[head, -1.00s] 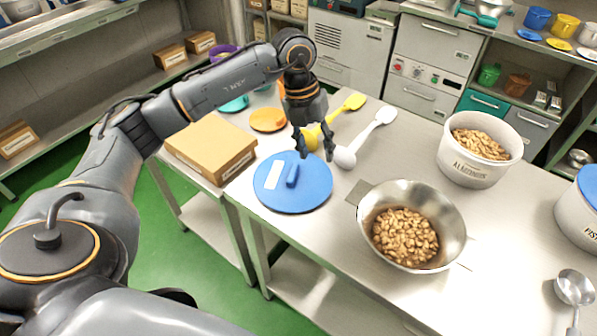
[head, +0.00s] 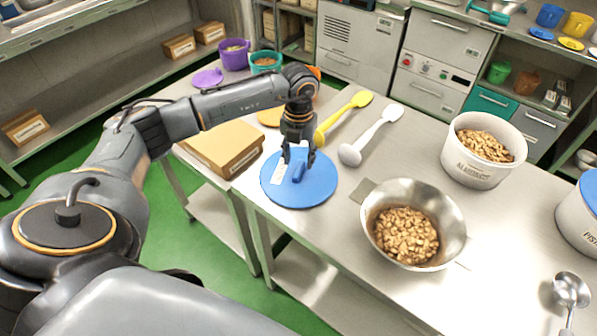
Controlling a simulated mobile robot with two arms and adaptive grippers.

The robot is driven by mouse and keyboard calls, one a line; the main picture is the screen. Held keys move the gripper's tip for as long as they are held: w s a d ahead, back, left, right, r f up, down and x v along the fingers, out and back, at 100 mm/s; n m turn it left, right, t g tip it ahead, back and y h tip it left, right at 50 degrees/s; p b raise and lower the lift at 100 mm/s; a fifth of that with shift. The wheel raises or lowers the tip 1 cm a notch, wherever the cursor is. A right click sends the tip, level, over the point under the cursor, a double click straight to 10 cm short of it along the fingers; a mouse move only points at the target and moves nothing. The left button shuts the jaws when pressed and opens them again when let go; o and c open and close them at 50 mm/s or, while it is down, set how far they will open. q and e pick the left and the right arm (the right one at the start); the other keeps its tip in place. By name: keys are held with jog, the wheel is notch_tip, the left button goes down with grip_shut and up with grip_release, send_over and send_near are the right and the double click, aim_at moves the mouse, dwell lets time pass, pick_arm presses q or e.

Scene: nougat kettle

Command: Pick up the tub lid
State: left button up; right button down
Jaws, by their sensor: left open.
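The blue round tub lid (head: 318,190) lies flat on the metal table, with a raised blue handle (head: 299,173) and a white label (head: 281,172). My left gripper (head: 298,163) is right over the lid, pointing down. Its fingers are open and apart, around or just above the handle; I cannot tell whether they touch it. My right gripper is out of view.
A cardboard box (head: 228,148) stands left of the lid. A yellow scoop (head: 345,112) and a white scoop (head: 371,134) lie behind it. A steel bowl of nuts (head: 452,221) stands to the right, and a white almond tub (head: 474,168) farther back.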

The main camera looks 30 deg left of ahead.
aim_at(300, 165)
pick_arm(q)
jog(key=f, duration=0.3)
jog(key=shift+w+f+p, duration=0.1)
jog(key=shift+w+p, duration=0.2)
jog(key=shift+w, duration=0.05)
jog(key=shift+c, duration=0.2)
grip_shut()
